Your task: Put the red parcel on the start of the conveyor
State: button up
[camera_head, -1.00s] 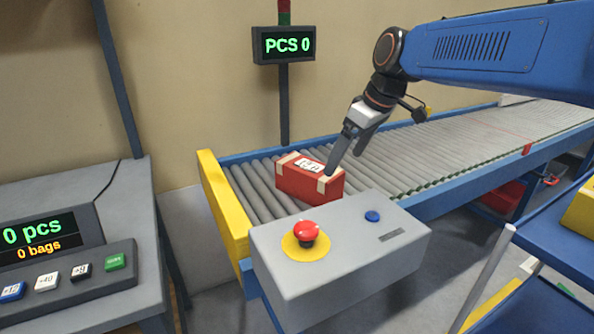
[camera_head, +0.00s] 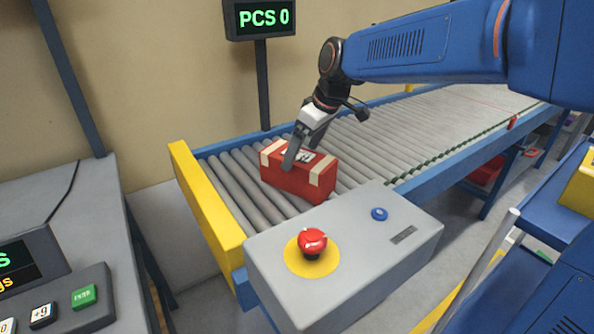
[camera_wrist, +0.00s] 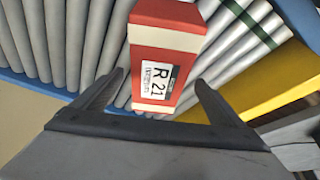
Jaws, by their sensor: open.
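The red parcel (camera_head: 300,182) lies on the grey rollers at the yellow end of the conveyor (camera_head: 232,190). It has cream bands and a white label on its upper side. In the wrist view the parcel (camera_wrist: 188,62) is ahead of my open fingers, and its label reads R 21. My gripper (camera_head: 316,160) is open and low at the parcel; the near finger overlaps its upper left part in the head view. In the wrist view the fingers of my gripper (camera_wrist: 160,82) are spread wider than the parcel. I cannot tell whether they touch it.
A grey control box (camera_head: 345,250) with a red stop button (camera_head: 312,242) stands at the conveyor's near side. A PCS 0 display (camera_head: 264,17) is on a post behind. A grey desk (camera_head: 70,215) is at left. Bare rollers stretch away to the right.

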jog(key=shift+x, duration=4.55)
jog(key=shift+w, duration=0.1)
jog(key=c, duration=1.7)
